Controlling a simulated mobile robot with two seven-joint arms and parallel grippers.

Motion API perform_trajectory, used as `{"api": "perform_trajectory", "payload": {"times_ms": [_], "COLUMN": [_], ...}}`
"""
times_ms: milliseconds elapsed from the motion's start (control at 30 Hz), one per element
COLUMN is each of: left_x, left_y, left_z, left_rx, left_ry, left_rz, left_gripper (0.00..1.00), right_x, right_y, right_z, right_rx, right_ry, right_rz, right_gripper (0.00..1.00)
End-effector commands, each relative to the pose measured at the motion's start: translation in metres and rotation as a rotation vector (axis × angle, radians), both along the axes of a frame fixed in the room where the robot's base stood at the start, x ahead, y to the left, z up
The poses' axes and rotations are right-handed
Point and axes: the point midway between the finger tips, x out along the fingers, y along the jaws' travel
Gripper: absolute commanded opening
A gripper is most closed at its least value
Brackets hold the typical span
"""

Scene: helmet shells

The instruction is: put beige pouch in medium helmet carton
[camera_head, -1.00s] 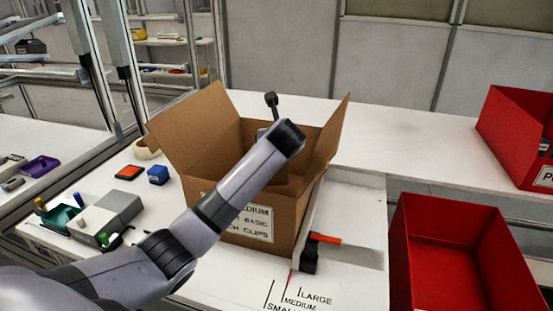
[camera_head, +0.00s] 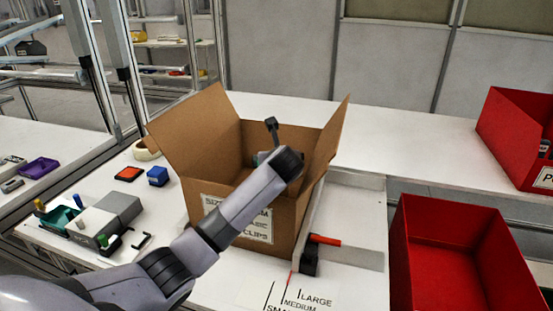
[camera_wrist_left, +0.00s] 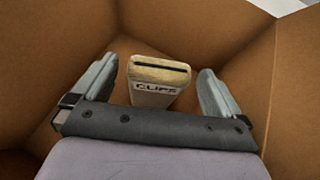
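The medium helmet carton (camera_head: 205,150) is an open brown cardboard box with its flaps up and a printed label on its front, partly covered by my left arm. My left gripper (camera_wrist_left: 158,80) is down inside the carton, with its fingers spread wide. The beige pouch (camera_wrist_left: 158,92), marked CLIPS, is inside the carton between the fingers, with a gap on both sides. In the head view the pouch is hidden behind the carton's front and my wrist. My right gripper is not in view.
Two red bins (camera_head: 455,255) (camera_head: 510,125) stand at the right. A red-handled tool (camera_head: 322,240) is beside the carton. A grey device (camera_head: 110,215), a blue block (camera_head: 157,176), an orange pad (camera_head: 128,173) and a tape roll (camera_head: 145,151) lie at left. The table behind the carton is clear.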

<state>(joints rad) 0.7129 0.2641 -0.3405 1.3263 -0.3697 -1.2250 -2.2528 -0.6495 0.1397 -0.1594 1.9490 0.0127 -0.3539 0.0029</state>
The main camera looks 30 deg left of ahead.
Motion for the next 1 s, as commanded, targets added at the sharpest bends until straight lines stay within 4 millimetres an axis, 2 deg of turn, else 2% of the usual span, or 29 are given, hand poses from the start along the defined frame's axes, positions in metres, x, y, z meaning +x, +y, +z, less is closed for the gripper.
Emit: {"api": "perform_trajectory", "payload": {"times_ms": [267,700,1000], "left_x": [-0.002,-0.041,-0.053], "left_y": [-0.002,-0.03,-0.038], "left_z": [0.005,0.031,0.039], "left_rx": [0.001,0.001,0.001], "left_ry": [-0.002,-0.002,-0.001], "left_rz": [-0.002,-0.001,0.001], "left_gripper": [1.0,1.0,1.0], "right_x": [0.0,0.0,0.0], "right_y": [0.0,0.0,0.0], "right_z": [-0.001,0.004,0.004], "right_rx": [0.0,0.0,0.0], "right_ry": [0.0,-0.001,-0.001], "right_rz": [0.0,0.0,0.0], "right_gripper": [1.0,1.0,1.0]}}
